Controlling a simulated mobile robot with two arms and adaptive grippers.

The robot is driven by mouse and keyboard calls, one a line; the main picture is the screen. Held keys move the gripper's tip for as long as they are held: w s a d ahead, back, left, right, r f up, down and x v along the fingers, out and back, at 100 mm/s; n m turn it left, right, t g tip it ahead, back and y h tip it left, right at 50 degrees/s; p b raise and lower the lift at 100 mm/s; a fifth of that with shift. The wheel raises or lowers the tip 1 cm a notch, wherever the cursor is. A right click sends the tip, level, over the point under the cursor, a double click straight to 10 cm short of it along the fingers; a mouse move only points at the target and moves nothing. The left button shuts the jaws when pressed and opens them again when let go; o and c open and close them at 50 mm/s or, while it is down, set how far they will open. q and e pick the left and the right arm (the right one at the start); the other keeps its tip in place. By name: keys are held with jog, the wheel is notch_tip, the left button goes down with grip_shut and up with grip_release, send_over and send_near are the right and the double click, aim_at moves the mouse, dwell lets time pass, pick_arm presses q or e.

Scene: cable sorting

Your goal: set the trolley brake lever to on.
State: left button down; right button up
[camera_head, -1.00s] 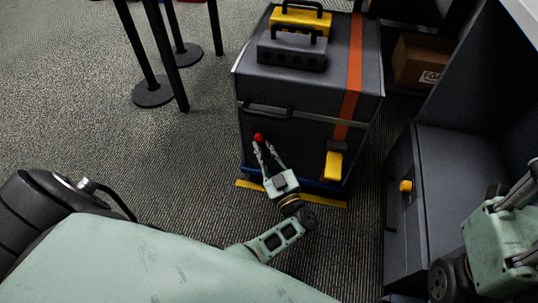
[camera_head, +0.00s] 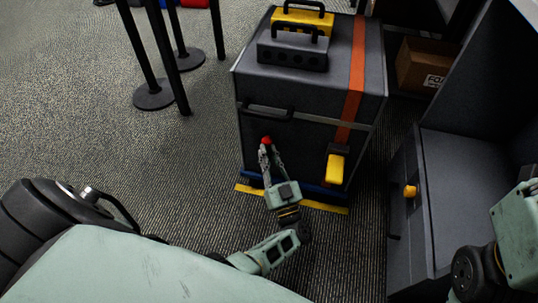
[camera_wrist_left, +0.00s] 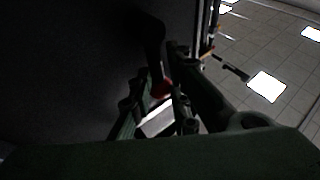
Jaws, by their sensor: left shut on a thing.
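The trolley (camera_head: 300,135) is a large dark grey box with an orange stripe. Its brake lever's red knob (camera_head: 266,139) shows on the lower front, just below the black handle. My left gripper (camera_head: 267,148) reaches up to it from below and is shut on the knob. In the left wrist view, the red knob (camera_wrist_left: 161,90) sits between the fingers, and the dark lever arm (camera_wrist_left: 153,45) runs up from it. The fingers hide part of the lever in the head view. No on or off marking can be read. My right gripper is out of view.
A yellow latch (camera_head: 336,168) is on the trolley's front right. A yellow floor line (camera_head: 325,207) runs along its base. Black posts (camera_head: 155,95) stand at the left. A grey cabinet (camera_head: 450,190) with a yellow knob is at the right.

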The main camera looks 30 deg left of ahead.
pick_arm(q)
jog(key=shift+w+a+r, duration=0.15)
jog(key=shift+r, duration=0.2)
jog(key=c, duration=1.7)
grip_release()
jog(key=shift+f, duration=0.15)
jog(key=shift+d, duration=0.2)
